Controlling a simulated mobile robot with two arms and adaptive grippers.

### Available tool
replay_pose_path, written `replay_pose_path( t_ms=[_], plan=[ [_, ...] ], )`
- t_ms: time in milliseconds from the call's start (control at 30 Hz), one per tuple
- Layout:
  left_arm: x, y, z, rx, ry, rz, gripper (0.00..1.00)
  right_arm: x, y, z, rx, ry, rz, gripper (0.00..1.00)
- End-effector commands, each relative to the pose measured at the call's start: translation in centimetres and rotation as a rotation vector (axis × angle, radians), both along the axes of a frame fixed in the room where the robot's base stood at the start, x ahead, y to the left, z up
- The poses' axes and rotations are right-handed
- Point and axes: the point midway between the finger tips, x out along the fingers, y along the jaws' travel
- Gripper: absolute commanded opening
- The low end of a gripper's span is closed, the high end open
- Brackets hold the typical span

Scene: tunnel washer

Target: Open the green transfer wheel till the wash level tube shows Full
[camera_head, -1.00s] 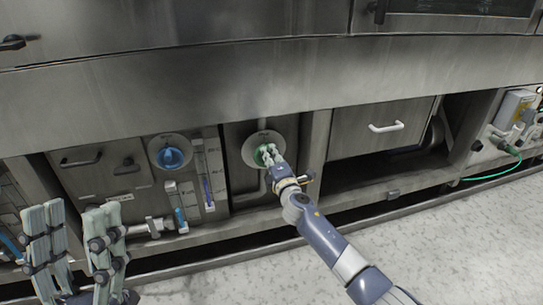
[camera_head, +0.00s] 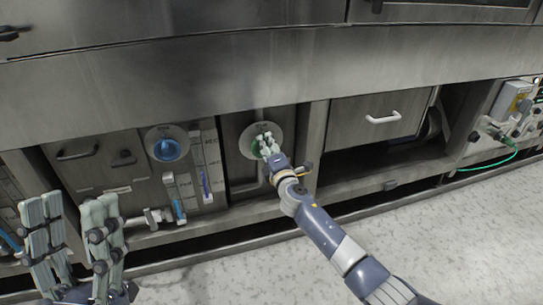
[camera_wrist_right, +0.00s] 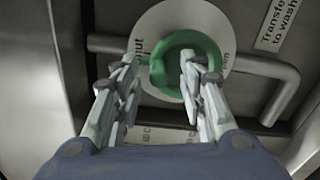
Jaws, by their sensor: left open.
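The green transfer wheel (camera_head: 257,146) sits on a round pale plate in a recessed panel, partly hidden behind my right gripper (camera_head: 268,146). In the right wrist view, the green wheel (camera_wrist_right: 180,50) is a ring. My right gripper (camera_wrist_right: 162,78) has its fingers apart, one left of the ring and one overlapping its right part; I cannot tell if they touch it. Two level tubes stand left of the wheel: a taller one (camera_head: 205,182) and a shorter one (camera_head: 178,205), both with blue inside. Their markings are too small to read. My left gripper (camera_head: 75,215) is open and empty at lower left.
A metal pipe (camera_wrist_right: 285,90) bends beside the wheel, with a "Transfer to wash" label (camera_wrist_right: 280,25) above. A drawer (camera_head: 380,122) is to the right. The pale floor (camera_head: 460,230) is clear.

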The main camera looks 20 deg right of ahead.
Motion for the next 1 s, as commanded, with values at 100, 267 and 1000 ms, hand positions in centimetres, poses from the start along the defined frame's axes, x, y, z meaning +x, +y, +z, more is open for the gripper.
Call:
replay_pose_path(
  t_ms=[100, 267, 1000],
  plan=[
    [0.0, 0.0, 0.0, -0.001, -0.002, 0.0, 0.5, -0.9, -0.1, -0.1, -0.001, -0.001, 0.0, 0.38],
    [-0.1, 0.0, 0.1, -0.001, -0.003, 0.0, 0.5, -3.1, 0.0, -0.2, -0.001, 0.003, 0.003, 0.38],
    [-0.1, 0.0, 0.1, -0.001, -0.004, 0.001, 0.5, -11.7, -0.3, -0.2, 0.001, 0.004, 0.003, 0.38]
  ],
)
